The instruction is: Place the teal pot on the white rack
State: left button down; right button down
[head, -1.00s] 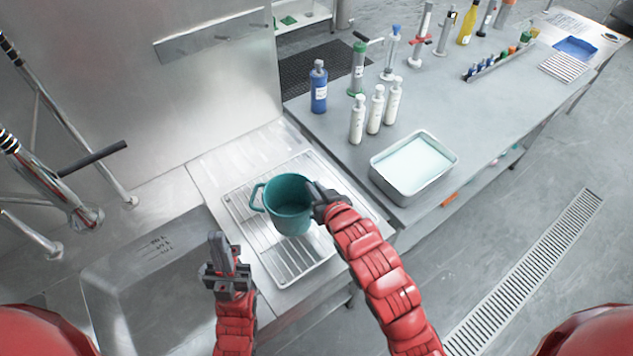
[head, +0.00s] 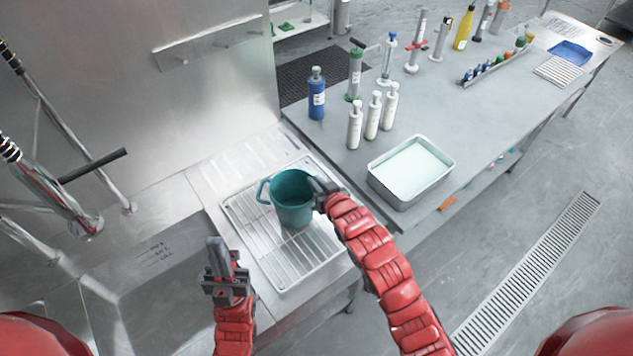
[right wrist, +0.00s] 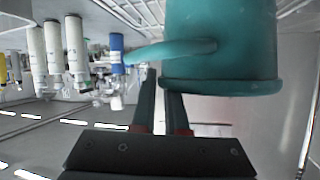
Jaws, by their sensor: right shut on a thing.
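The teal pot (head: 292,203) is upright over the white rack (head: 278,262), with one handle pointing left. Whether its base touches the rack's bars is hard to tell. My right gripper (head: 318,190) is at the pot's right side, shut on its handle. In the right wrist view, the pot (right wrist: 222,45) fills the upper right, and its handle (right wrist: 170,50) lies at the fingertips (right wrist: 159,80). My left gripper (head: 222,252) is over the sink edge, left of the rack and apart from the pot. Its finger gap is unclear.
The sink (head: 150,290) lies left of the rack. A metal tray of pale liquid (head: 411,170) stands on the counter to the right. White bottles (head: 372,115) and a blue bottle (head: 316,95) stand behind. The rack's front part is clear.

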jog(key=c, duration=1.4)
grip_release()
jog(key=shift+f, duration=0.1)
jog(key=o, duration=0.5)
jog(key=shift+c, duration=0.2)
jog(key=shift+r, duration=0.2)
jog(key=shift+s+d, duration=0.1)
jog(key=shift+s, duration=0.05)
jog(key=p+v, duration=0.1)
jog(key=v, duration=1)
jog(key=shift+s+d+r, duration=0.2)
